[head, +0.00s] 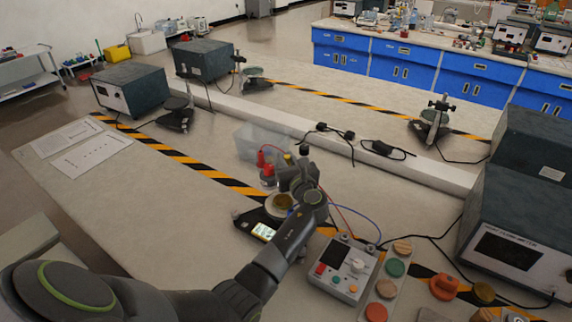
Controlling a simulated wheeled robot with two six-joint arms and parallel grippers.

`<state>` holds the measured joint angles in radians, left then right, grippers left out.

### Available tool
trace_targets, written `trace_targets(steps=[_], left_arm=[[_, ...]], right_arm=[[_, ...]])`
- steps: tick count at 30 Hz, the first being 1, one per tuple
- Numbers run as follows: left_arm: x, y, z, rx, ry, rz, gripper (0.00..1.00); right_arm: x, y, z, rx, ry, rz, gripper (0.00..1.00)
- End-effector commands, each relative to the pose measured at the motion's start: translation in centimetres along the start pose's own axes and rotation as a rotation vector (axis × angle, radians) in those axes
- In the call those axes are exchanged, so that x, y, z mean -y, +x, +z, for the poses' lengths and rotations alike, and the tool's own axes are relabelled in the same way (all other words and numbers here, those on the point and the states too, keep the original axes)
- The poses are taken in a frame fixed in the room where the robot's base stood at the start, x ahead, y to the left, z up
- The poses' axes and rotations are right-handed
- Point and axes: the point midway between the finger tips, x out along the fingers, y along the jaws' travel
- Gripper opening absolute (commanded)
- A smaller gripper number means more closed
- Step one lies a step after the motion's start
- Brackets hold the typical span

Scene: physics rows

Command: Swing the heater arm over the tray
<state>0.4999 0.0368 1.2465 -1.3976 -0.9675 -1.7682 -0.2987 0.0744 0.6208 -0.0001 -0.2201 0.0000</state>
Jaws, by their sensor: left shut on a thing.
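My left arm reaches in from the lower left, and its gripper (288,180) is shut at a small stand beside the balance. I take the held part to be the heater arm, but the fingers and wrist hide most of it. A small round tray (279,201) with brown material sits on a dark balance with a lit display (263,231), just below the gripper. A post with red parts (266,163) stands just left of the gripper. How far the heater arm overlaps the tray cannot be told. My right gripper is not in view.
A clear bin (250,143) stands behind the post. A control box (343,268) with red and blue cables is right of my arm, beside a strip of coloured pucks (394,268). A large grey meter (515,235) stands at the right.

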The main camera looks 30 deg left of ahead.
Motion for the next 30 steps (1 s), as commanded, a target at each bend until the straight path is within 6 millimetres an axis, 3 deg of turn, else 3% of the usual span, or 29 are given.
trace_targets(steps=[30], left_arm=[[1.1, -2.0, -0.1, -0.002, 0.000, 0.447, 0.00]], right_arm=[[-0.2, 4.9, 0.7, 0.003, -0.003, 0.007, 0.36]])
